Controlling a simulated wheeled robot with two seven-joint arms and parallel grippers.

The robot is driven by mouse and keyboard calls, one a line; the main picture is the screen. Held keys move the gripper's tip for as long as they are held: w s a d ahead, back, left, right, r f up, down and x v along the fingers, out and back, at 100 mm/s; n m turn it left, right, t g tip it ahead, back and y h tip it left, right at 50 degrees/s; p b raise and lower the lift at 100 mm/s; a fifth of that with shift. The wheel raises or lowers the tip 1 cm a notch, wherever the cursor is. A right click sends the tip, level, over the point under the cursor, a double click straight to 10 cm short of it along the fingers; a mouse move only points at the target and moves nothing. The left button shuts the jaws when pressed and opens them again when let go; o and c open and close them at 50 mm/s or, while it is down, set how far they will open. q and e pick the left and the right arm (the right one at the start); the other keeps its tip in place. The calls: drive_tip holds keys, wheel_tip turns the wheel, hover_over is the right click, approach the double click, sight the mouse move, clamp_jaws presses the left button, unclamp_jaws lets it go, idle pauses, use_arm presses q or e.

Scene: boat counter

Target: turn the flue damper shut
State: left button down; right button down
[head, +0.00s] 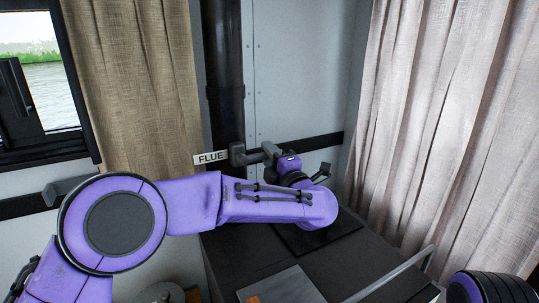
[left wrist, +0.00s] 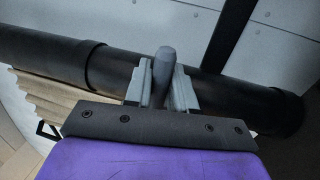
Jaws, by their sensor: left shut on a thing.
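The black flue pipe (head: 224,70) runs upright against the wall, with a white FLUE label (head: 210,158) beside it. In the left wrist view the flue pipe (left wrist: 45,52) crosses the picture at a slant. The damper handle (left wrist: 164,64), a grey rounded bar, stands between the two fingers of my left gripper (left wrist: 162,80), which is shut on it. In the head view my left gripper (head: 254,154) reaches the pipe from the right, just beside the label. The handle's base is hidden behind the gripper, and I cannot tell the damper's angle. My right gripper is out of view.
A dark stove top (head: 345,262) lies below my left arm, with a pale plate (head: 280,285) and a metal rail (head: 395,272) at its front. A tan curtain (head: 135,80) and window are left. A pale curtain (head: 440,110) hangs right.

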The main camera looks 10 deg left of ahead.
use_arm(q)
drive_tip(key=c, duration=1.1)
unclamp_jaws()
drive_tip(key=shift+d, duration=0.1)
drive_tip(key=b+v, duration=0.3)
drive_tip(key=v, duration=0.7)
drive_tip(key=shift+s+d, duration=0.2)
drive_tip(key=shift+f, duration=0.15)
